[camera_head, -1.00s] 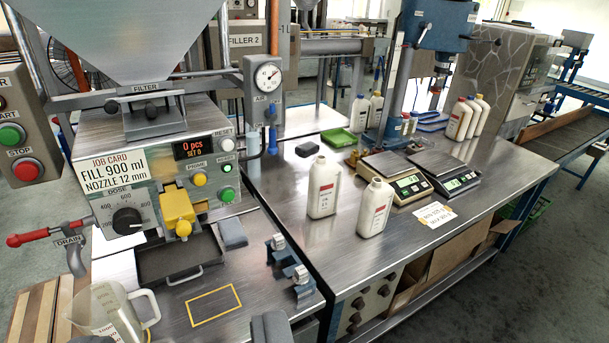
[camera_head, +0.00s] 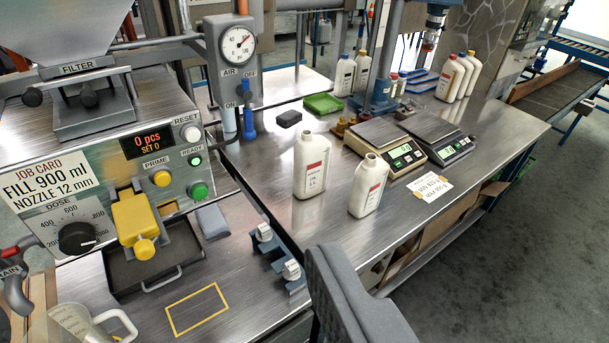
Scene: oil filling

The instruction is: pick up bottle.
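Two white uncapped bottles with red-and-white labels stand upright on the steel table. The left bottle (camera_head: 311,166) is slightly farther back. The right bottle (camera_head: 368,187) stands nearer the table's front edge. Part of my gripper (camera_head: 345,290) shows as a dark grey padded finger at the bottom centre, below and in front of the bottles and apart from them. Its other finger is not clearly seen, so its opening cannot be judged. No bottle is seen in it.
Two scales (camera_head: 387,146) stand behind the right bottle. The filling machine (camera_head: 110,170) with its yellow nozzle guard is at left. Blue clamps (camera_head: 283,262) sit beside a yellow marked rectangle (camera_head: 197,310). Capped bottles (camera_head: 458,77) stand farther back.

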